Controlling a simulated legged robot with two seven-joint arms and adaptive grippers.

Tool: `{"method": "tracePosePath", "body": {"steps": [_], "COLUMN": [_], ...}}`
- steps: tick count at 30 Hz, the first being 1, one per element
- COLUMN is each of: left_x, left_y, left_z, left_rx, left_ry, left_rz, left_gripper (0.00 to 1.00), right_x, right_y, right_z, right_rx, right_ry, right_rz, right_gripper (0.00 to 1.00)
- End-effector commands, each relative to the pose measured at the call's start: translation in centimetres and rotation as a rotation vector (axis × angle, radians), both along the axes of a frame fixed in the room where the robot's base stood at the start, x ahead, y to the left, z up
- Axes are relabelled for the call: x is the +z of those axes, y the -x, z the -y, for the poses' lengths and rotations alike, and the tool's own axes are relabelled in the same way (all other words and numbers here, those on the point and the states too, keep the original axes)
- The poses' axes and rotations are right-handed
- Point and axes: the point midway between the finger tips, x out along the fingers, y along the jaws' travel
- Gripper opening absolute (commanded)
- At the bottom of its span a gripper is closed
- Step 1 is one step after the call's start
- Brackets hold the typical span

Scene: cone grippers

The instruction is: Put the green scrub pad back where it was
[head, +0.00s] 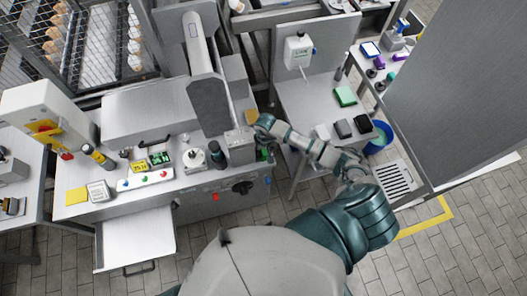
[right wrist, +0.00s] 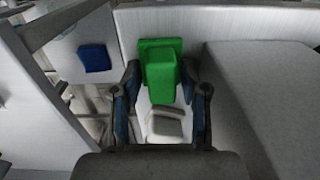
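A flat green pad (head: 346,96) lies on the grey side table, apart from both grippers. A second green, block-like piece (right wrist: 160,70) stands between the fingers of my right gripper (right wrist: 160,88) in the right wrist view; it also shows in the head view (head: 263,154) at the right end of the long machine. I cannot tell which one is the scrub pad. My right gripper (head: 262,133) is at that machine end, fingers spread with narrow gaps beside the green piece. I cannot tell whether they touch it. My left gripper is out of view.
The grey side table (head: 300,95) also holds dark and light blocks (head: 343,129). A blue bucket (head: 380,138) stands on the floor beside it. The long machine counter (head: 205,180) has an open drawer (head: 138,240). A blue piece (right wrist: 95,58) is left of the gripper.

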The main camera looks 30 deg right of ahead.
Motion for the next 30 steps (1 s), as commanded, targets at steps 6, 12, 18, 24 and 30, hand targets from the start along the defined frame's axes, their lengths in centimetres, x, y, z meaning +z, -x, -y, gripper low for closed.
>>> {"method": "tracePosePath", "body": {"steps": [6,12,18,24,30], "left_x": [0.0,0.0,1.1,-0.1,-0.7], "left_y": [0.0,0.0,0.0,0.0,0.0], "left_z": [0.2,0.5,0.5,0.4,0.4], "left_rx": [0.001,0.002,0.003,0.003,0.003], "left_ry": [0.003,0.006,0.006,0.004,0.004], "left_rz": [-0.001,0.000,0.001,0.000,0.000], "left_gripper": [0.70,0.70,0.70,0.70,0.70], "right_x": [-0.3,-0.3,0.6,4.7,9.2], "right_y": [0.2,0.2,0.2,0.0,0.1], "right_z": [0.2,0.2,0.1,0.4,0.3], "right_rx": [-0.003,-0.003,-0.004,-0.001,-0.001], "right_ry": [0.008,0.009,0.006,0.009,0.008], "right_rz": [-0.007,-0.007,-0.008,0.001,0.000], "right_gripper": [0.51,0.51,0.51,0.51,0.51]}}
